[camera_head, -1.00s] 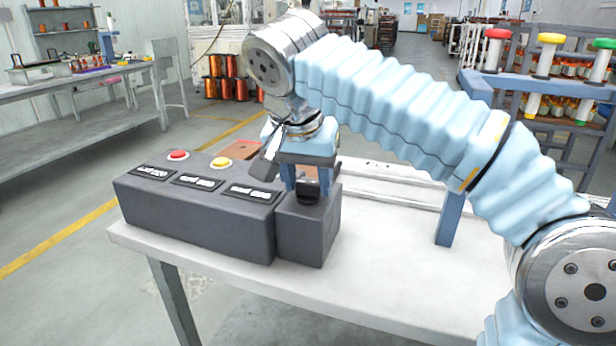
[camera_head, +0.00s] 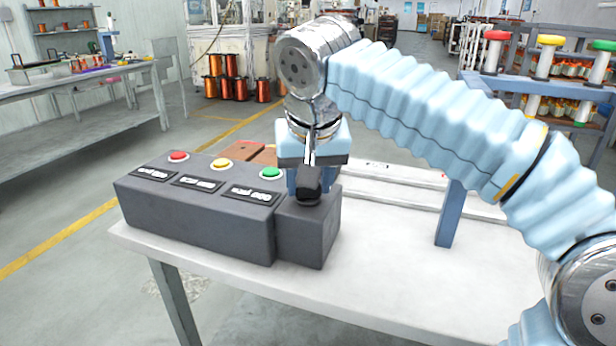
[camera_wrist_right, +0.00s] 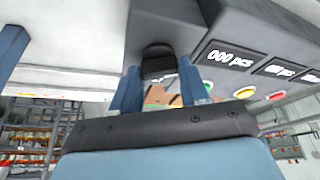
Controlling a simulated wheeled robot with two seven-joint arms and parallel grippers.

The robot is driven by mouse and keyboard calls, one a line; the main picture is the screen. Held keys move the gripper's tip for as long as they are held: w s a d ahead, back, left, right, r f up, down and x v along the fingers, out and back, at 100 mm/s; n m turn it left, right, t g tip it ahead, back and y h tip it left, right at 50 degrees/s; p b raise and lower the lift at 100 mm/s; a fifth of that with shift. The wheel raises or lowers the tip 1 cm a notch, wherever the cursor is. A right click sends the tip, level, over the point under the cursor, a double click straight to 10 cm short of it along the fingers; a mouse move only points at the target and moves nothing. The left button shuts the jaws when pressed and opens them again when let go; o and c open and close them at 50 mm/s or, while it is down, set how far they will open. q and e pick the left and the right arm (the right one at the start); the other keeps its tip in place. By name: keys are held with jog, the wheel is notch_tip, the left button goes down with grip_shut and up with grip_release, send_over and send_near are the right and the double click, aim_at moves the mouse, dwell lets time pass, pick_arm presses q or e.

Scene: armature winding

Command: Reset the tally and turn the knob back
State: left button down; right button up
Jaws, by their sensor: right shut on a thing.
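A dark grey control box (camera_head: 195,220) stands on the white table, with red (camera_head: 178,156), yellow (camera_head: 221,164) and green (camera_head: 270,173) buttons, each beside a small display. The display nearest the knob (camera_wrist_right: 229,58) reads 000 pcs in the right wrist view. A black knob (camera_head: 309,190) sits on the grey block (camera_head: 308,232) at the box's right end. My right gripper (camera_head: 307,178) is shut on the knob from above; the wrist view shows its blue fingers on either side of the knob (camera_wrist_right: 157,63). My left gripper is out of view.
The white table (camera_head: 370,275) is clear in front of and right of the box. A brown block (camera_head: 255,153) lies behind the box. A blue post (camera_head: 451,213) and a rack with colored spools (camera_head: 545,60) stand to the right.

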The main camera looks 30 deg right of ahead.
jog(key=n+y, duration=0.1)
jog(key=n, duration=0.2)
jog(key=shift+d+n+y+p, duration=0.15)
jog(key=shift+n+y+p, duration=0.15)
jog(key=shift+p, duration=0.05)
jog(key=n+y, duration=0.1)
jog(key=n, duration=0.2)
jog(key=shift+d+n+p, duration=0.1)
jog(key=shift+n+p, duration=0.2)
jog(key=shift+p, duration=0.1)
jog(key=shift+d+n+g+y, duration=0.15)
jog(key=shift+n+y, duration=0.4)
jog(key=shift+n, duration=0.75)
jog(key=shift+a+n+g+y, duration=0.15)
jog(key=shift+n+y, duration=0.4)
jog(key=shift+n, duration=0.75)
jog(key=shift+d, duration=0.1)
jog(key=o, duration=1.1)
jog(key=shift+c, duration=0.2)
jog(key=v, duration=1.3)
jog(key=shift+r, duration=0.4)
